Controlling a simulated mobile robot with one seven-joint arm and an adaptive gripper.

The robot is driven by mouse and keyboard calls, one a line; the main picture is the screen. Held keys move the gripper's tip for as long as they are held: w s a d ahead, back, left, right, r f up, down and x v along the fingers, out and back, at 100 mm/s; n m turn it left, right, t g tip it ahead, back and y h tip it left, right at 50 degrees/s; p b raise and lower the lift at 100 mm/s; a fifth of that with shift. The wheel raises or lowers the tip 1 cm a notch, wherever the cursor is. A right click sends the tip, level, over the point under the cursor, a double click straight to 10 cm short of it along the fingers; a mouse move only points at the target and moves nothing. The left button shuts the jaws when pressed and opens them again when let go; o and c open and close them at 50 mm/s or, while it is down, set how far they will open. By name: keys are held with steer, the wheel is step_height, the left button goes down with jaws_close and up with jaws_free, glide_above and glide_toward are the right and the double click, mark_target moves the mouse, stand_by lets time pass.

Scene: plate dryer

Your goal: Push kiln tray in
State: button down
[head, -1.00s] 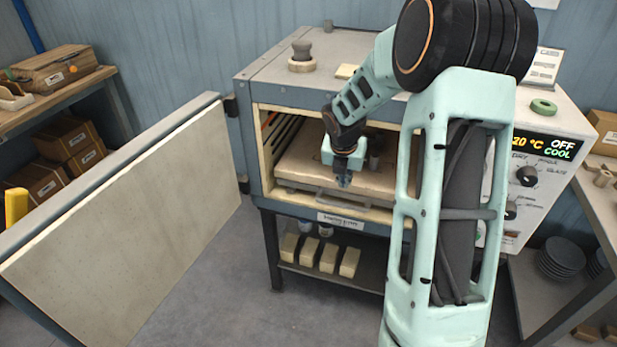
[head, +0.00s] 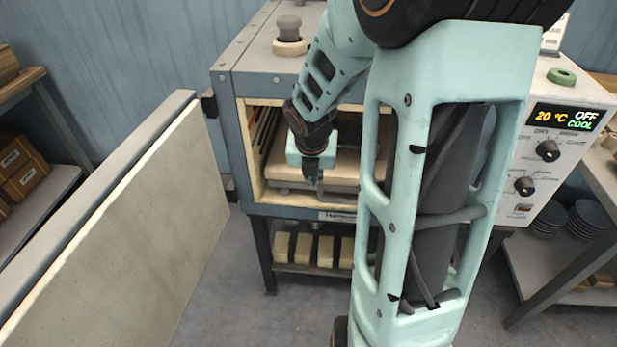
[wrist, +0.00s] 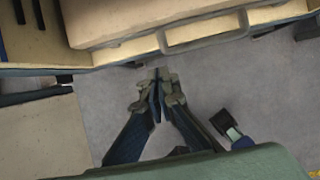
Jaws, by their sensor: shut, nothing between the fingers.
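The kiln tray (head: 280,168) is a flat beige slab on a grey frame inside the open kiln (head: 232,130). It also shows at the top of the wrist view (wrist: 120,22), with its grey front handle (wrist: 205,38). My gripper (head: 313,186) is shut and empty, pointing down in front of the tray. In the wrist view my closed fingertips (wrist: 157,76) are over the floor, just below the kiln's front edge in the picture, apart from the handle. My arm hides the right part of the tray and the kiln opening.
The kiln door (head: 140,200) stands wide open at left. The control panel (head: 550,150) reads 20 °C, OFF, COOL. Several beige blocks (head: 303,248) stand on the shelf under the kiln. A grey weight-like object (head: 289,32) sits on top. Floor between door and kiln is clear.

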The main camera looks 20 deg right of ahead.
steer(key=b, duration=0.5)
glide_toward(317, 188)
step_height(317, 188, down, 4)
steer(key=s+a, duration=0.1)
steer(key=s, duration=0.1)
steer(key=shift+w+d+f, duration=0.15)
steer(key=shift+w+d, duration=0.35)
steer(key=shift+w, duration=0.4)
steer(key=shift+w+d+f, duration=0.15)
steer(key=shift+w+d, duration=0.35)
steer(key=shift+w, duration=0.35)
steer(key=shift+p, duration=0.3)
steer(key=shift+w+d+r+p, duration=0.2)
steer(key=shift+w+d+p, duration=0.2)
steer(key=shift+w+p, duration=0.4)
steer(key=shift+w+d+f+p, duration=0.2)
steer(key=shift+w+d+p, duration=0.1)
steer(key=shift+w, duration=0.05)
